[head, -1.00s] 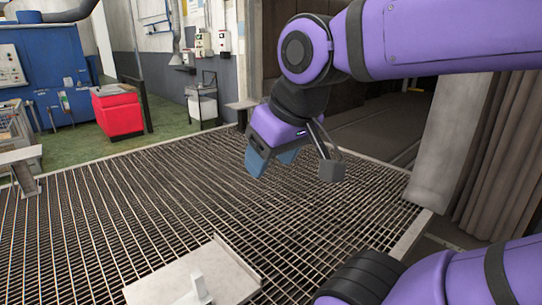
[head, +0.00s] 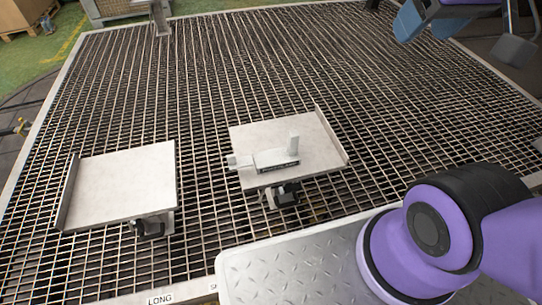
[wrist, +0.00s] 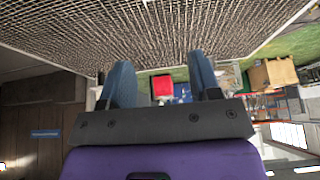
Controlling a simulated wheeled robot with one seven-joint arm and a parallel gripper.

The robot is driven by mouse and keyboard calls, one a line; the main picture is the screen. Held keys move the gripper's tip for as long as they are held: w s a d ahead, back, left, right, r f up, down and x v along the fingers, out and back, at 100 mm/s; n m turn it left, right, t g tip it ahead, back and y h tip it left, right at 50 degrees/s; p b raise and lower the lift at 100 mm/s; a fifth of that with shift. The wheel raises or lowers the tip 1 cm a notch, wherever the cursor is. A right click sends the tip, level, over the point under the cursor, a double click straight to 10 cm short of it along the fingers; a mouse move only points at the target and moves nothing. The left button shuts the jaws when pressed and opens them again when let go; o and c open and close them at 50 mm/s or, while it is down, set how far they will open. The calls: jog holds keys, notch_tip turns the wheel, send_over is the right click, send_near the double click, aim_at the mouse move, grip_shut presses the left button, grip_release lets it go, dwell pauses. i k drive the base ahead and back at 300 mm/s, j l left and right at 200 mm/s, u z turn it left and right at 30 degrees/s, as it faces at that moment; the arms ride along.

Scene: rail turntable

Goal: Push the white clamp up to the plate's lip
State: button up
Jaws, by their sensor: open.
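The white clamp (head: 270,158) lies on the right-hand metal plate (head: 265,135) in the head view. It is a flat light bar with an upright post near its right end and dark marking on its front side. Its left end reaches the plate's left edge. The plate's raised lip (head: 331,134) runs along its right side, with bare plate between it and the clamp. My gripper (head: 413,17) is at the top right, well beyond the plate and partly cut off. In the wrist view its two blue fingers (wrist: 162,80) stand apart with nothing between them.
A second plate (head: 125,185) with a lip on its left side stands to the left. Dark fittings (head: 285,192) show under the plates' front edges. A "LONG" label (head: 160,299) is at the front. The grating (head: 210,80) behind the plates is mostly clear.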

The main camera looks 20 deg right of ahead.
aim_at(272, 160)
jog(key=k+j, duration=0.1)
jog(key=j, duration=0.45)
jog(key=k+j, duration=0.1)
jog(key=j, duration=1.3)
